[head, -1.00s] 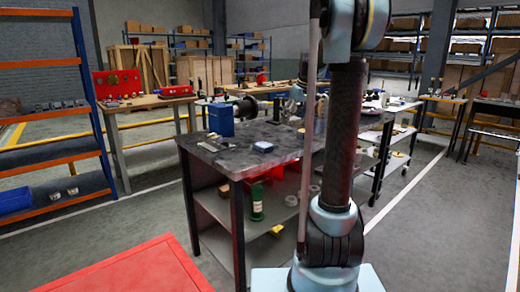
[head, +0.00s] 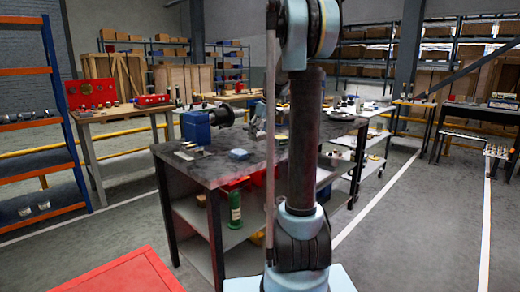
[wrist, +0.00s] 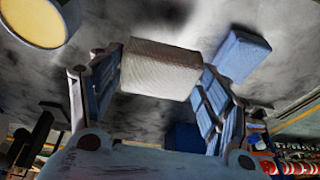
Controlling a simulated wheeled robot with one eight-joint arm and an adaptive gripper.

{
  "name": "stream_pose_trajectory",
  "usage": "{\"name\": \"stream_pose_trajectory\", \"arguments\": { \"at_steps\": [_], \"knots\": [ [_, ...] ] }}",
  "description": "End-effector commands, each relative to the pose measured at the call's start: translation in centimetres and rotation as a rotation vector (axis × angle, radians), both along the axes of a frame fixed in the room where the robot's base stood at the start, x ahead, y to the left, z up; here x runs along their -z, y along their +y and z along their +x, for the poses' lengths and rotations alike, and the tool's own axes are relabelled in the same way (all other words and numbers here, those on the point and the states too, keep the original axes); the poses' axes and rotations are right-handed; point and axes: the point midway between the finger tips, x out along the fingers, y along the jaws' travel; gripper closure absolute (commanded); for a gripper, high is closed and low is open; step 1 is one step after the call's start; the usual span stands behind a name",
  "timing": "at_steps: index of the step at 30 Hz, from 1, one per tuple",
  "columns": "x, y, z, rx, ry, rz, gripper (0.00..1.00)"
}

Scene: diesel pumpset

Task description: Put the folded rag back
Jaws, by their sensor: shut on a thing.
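In the wrist view my gripper (wrist: 157,95) is shut on a pale, whitish, woven-textured block, the folded rag (wrist: 160,68). The rag sits between the two fingertips, in front of a grey, stained tabletop (wrist: 85,50). I cannot tell whether it touches that top. A smaller blue block (wrist: 240,55) is just beyond the right finger. In the head view my arm stands in front of the dark workbench (head: 215,172), and the rag cannot be made out there.
The workbench top carries a blue machine part (head: 195,127) and a small blue block (head: 239,154). A green bottle (head: 235,208) stands on its lower shelf. A round yellowish thing (wrist: 32,18) is at the wrist view's upper left. A red surface (head: 115,275) is at the lower left. Open floor lies right.

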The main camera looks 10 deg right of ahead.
Motion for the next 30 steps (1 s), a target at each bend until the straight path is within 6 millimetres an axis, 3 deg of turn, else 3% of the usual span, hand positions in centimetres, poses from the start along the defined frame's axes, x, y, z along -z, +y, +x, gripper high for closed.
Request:
{"name": "stream_pose_trajectory", "arguments": {
  "at_steps": [17,24,25,27,30],
  "knots": [
    [5.8,0.0,0.0,0.000,0.000,0.000,0.56],
    [6.2,0.0,-0.1,0.000,0.000,0.000,0.56],
    [6.2,0.0,-0.1,0.000,0.000,0.000,0.23],
    [6.2,0.0,-0.1,0.000,0.000,0.000,0.10],
    [6.2,0.0,0.0,0.000,0.000,0.000,0.10]
  ]
}}
